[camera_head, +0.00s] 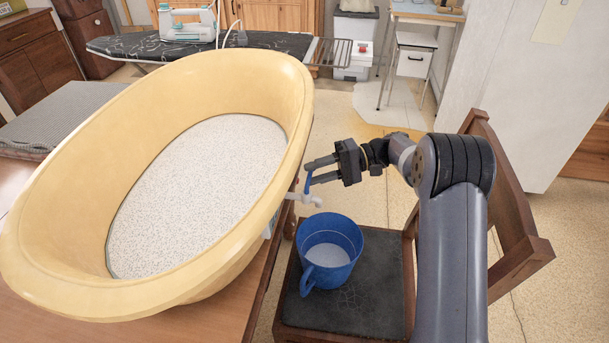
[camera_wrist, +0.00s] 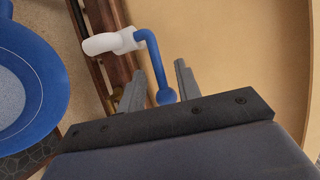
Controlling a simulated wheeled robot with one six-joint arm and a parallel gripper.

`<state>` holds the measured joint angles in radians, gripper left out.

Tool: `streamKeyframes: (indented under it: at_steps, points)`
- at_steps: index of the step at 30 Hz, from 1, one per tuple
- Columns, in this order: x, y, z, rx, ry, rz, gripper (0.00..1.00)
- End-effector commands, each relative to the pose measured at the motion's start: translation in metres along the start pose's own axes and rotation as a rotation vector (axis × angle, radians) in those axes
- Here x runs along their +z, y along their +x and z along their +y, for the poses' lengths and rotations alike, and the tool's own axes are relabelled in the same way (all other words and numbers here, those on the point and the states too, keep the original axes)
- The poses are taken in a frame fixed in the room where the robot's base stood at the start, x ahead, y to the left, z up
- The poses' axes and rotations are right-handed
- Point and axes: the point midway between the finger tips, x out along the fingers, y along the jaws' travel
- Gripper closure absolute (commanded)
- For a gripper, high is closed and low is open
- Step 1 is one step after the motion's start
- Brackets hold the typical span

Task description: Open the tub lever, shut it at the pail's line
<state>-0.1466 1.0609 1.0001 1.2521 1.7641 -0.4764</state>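The yellow tub (camera_head: 75,290) holds pale speckled material. A white tap (camera_head: 303,197) sticks out from its right side, and it also shows in the wrist view (camera_wrist: 108,43). The tap's blue lever (camera_head: 308,182) stands up from it; in the wrist view the lever (camera_wrist: 156,62) ends in a round knob. My gripper (camera_head: 309,173) is at the lever, its fingers apart on either side of it in the wrist view (camera_wrist: 158,80). The blue pail (camera_head: 342,275) stands below the tap with pale material in its lower part. A line runs around its inner wall.
The pail stands on the dark seat of a wooden chair (camera_head: 370,312); the chair's back (camera_head: 505,200) rises behind my arm. The tub rests on a wooden table (camera_head: 190,318). An ironing board (camera_head: 125,45) with an iron is behind. Open floor (camera_head: 350,120) lies beyond the gripper.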

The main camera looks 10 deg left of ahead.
Motion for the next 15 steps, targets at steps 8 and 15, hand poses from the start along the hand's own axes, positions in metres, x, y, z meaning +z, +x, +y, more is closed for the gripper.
streamKeyframes:
  at_steps: [8,15]
  points:
    - [0.000,-0.053,0.001,0.000,0.001,0.002,0.68]
    - [0.000,-0.069,0.000,0.000,0.001,-0.001,0.68]
